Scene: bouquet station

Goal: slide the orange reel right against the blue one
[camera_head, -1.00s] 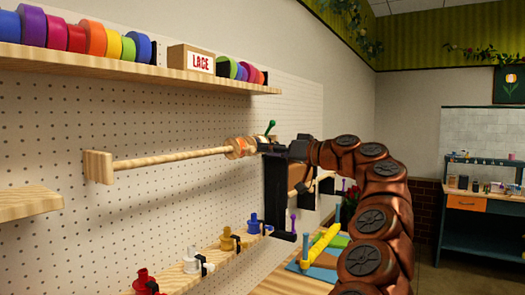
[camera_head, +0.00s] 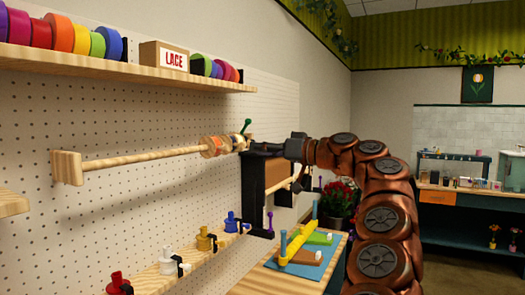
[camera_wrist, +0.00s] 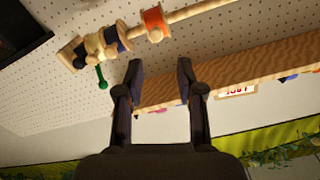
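The orange reel (camera_wrist: 154,23) is threaded on a pale wooden rod (camera_wrist: 185,12); in the head view it (camera_head: 210,147) sits near the rod's right end.
A green-knobbed lever (camera_head: 246,126) stands by the rod's right end. A shelf (camera_head: 130,68) with coloured rolls and a LACE box (camera_head: 165,57) runs above. A black stand (camera_head: 257,190) is under my gripper.

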